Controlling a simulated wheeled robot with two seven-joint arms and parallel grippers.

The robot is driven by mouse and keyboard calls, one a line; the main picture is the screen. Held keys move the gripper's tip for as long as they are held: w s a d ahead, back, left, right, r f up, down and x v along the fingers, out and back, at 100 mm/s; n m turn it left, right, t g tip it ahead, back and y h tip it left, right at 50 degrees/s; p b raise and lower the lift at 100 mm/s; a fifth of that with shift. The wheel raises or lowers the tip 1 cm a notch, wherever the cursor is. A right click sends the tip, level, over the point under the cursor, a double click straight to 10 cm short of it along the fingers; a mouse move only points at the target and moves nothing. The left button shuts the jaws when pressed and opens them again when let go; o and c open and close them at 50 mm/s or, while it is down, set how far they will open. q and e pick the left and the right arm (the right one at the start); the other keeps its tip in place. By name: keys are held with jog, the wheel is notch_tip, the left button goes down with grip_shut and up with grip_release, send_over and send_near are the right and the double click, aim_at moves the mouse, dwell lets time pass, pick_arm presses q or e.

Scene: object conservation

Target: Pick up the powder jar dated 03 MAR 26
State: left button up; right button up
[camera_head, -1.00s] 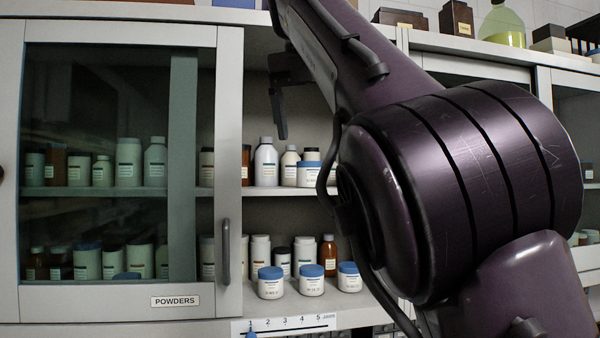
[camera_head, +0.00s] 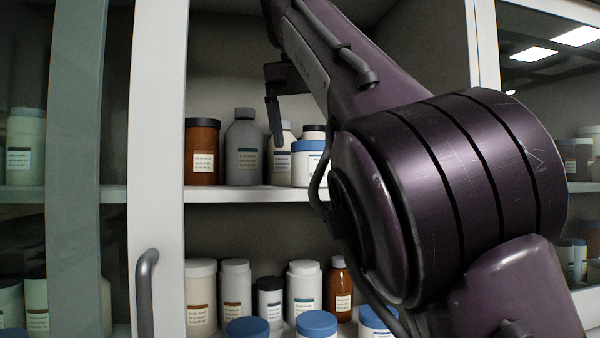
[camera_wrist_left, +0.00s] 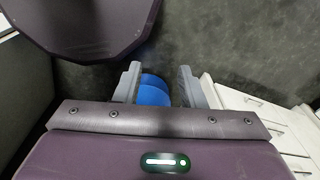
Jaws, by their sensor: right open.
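Blue-lidded white jars show at the bottom edge of the head view: a left one (camera_head: 247,328), a middle one (camera_head: 317,324) and a right one (camera_head: 377,321), partly behind my right arm. Another blue-lidded jar (camera_head: 307,162) stands on the upper shelf. I cannot read a date on any of them. My right gripper (camera_head: 275,118) is open and empty, in front of the upper shelf near the grey bottle. My left gripper (camera_wrist_left: 161,85) shows only in the left wrist view, fingers apart, with a blue rounded thing (camera_wrist_left: 154,90) seen between them; contact is unclear.
The upper shelf (camera_head: 230,196) holds a brown jar (camera_head: 202,152) and a grey bottle (camera_head: 243,148). White jars and a brown bottle (camera_head: 339,290) stand behind the blue-lidded jars. The glass door with its handle (camera_head: 146,300) is at left. My right arm hides the cabinet's right part.

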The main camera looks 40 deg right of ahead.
aim_at(315, 164)
jog(key=shift+f, duration=0.7)
jog(key=shift+d+x, duration=0.1)
jog(key=shift+x, duration=1.05)
jog(key=shift+d+x, duration=0.15)
jog(key=shift+x, duration=1.05)
jog(key=shift+r, duration=0.1)
jog(key=shift+a, duration=0.1)
jog(key=c, duration=1.2)
